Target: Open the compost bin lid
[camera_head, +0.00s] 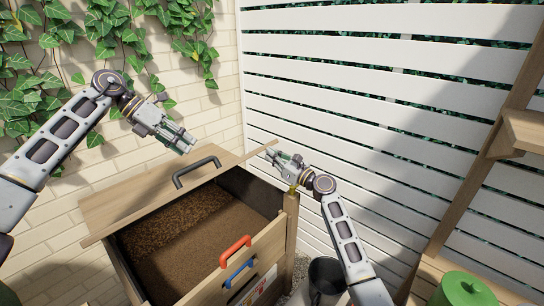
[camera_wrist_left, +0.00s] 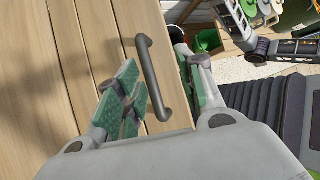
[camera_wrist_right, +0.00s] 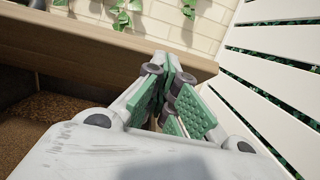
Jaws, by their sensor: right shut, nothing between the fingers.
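The wooden compost bin lid (camera_head: 125,205) stands over the back of the bin in the head view, and the front opening is uncovered, showing brown compost (camera_head: 190,235). A dark bar handle (camera_head: 195,171) is on the lid; it also shows in the left wrist view (camera_wrist_left: 153,75). My left gripper (camera_head: 187,145) is open just above the handle, its fingers on either side of it in the left wrist view, not closed on it. My right gripper (camera_head: 272,156) is shut and empty by the lid's right end, close to the wood in the right wrist view (camera_wrist_right: 168,62); contact is unclear.
The bin's front board has a red handle (camera_head: 235,250) and a blue handle (camera_head: 239,273). A dark bucket (camera_head: 326,278) stands right of the bin, and a green container (camera_head: 464,290) sits at the lower right. A brick wall and white slatted fence (camera_head: 370,65) close off the back.

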